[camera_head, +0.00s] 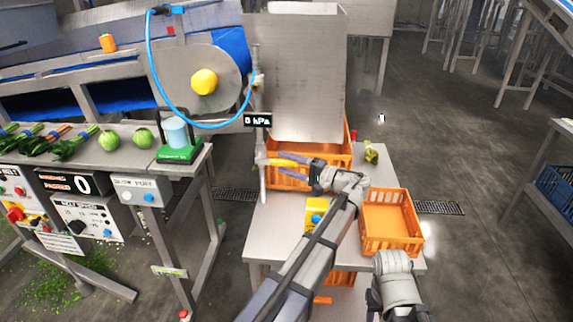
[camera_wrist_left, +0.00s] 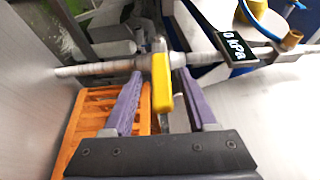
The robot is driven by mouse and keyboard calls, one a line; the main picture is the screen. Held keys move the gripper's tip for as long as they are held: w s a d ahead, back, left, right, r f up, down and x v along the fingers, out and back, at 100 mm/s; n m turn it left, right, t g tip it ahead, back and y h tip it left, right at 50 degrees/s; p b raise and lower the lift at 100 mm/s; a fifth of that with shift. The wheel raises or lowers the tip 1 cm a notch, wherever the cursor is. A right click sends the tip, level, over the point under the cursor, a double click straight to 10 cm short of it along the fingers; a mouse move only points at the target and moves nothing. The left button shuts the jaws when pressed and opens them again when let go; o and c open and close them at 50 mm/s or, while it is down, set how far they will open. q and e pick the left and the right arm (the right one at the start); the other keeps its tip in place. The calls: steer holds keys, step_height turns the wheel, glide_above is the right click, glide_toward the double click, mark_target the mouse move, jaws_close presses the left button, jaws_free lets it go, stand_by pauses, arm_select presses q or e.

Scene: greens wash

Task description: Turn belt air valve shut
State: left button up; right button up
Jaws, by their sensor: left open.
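The belt air valve's yellow handle (camera_wrist_left: 161,83) lies across its grey pipe (camera_wrist_left: 100,68) in the left wrist view. In the head view the pipe (camera_head: 262,185) runs upright and the handle (camera_head: 284,162) points sideways from it. A black display (camera_head: 257,120) reads 0 kPa; it also shows in the left wrist view (camera_wrist_left: 232,42). My left gripper (camera_head: 290,162) is open, its purple fingers (camera_wrist_left: 165,105) on either side of the handle. I cannot tell if they touch it. My right gripper is mostly hidden at the lower right, below its wrist (camera_head: 393,275).
An orange crate (camera_head: 337,178) stands behind the valve, below a grey metal panel (camera_head: 305,75). Another orange crate (camera_head: 390,222) and a yellow box with a blue button (camera_head: 317,212) are on the table (camera_head: 262,238). A blue hose (camera_head: 152,75) loops at the left.

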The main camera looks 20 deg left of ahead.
arm_select(q)
steer(key=d, duration=0.7)
steer(key=shift+s+d, duration=0.35)
steer(key=shift+s, duration=0.1)
steer(key=shift+f, duration=0.1)
